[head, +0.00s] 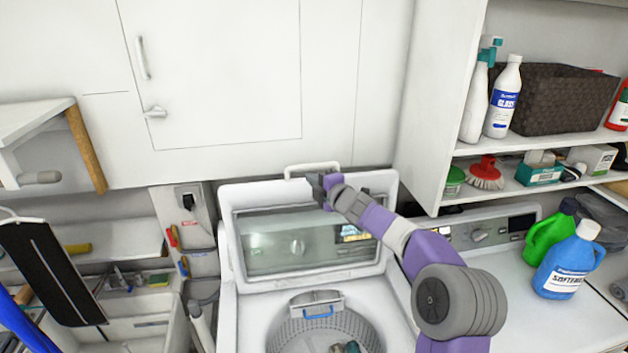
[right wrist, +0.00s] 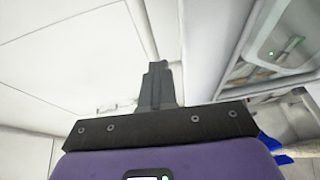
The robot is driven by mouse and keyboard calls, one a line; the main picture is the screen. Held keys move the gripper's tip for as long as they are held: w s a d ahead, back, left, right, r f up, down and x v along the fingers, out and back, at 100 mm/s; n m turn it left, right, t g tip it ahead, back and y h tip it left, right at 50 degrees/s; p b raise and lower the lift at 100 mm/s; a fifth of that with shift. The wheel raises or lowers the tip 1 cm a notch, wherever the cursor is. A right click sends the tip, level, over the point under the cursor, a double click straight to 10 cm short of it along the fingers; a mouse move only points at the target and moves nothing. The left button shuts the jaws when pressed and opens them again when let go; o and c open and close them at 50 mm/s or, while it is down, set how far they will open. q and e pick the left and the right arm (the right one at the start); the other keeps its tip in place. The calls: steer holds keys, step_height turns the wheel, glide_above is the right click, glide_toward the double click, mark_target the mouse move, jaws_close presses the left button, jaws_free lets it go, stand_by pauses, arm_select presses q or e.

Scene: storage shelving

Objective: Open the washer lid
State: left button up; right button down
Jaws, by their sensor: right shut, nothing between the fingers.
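The washer (head: 228,310) stands in the lower middle of the head view. Its lid (head: 229,205), white with a glass panel, is raised and leans back toward the cabinet wall. The opening below it shows the metal drum (head: 285,338) with some cloth inside. My right gripper (head: 318,185) is shut and empty at the lid's upper edge; whether it touches the lid I cannot tell. In the right wrist view the closed dark fingers (right wrist: 158,85) point at pale surfaces. My right forearm hides the lid's right part. My left gripper is not in view.
White cabinet doors (head: 220,70) stand behind the lid. At the right are a blue softener bottle (head: 570,265), a green jug (head: 545,238) and shelves with bottles and a dark basket (head: 560,98). A wall shelf (head: 35,120) and a sink (head: 140,310) are at the left.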

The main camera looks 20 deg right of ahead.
steer(key=c, duration=1.1)
jaws_free()
steer(key=s+d+b, duration=0.1)
steer(key=s+b, duration=0.1)
steer(key=s, duration=0.5)
steer(key=shift+s+r, duration=0.25)
steer(key=shift+r, duration=0.05)
steer(key=shift+c, duration=0.3)
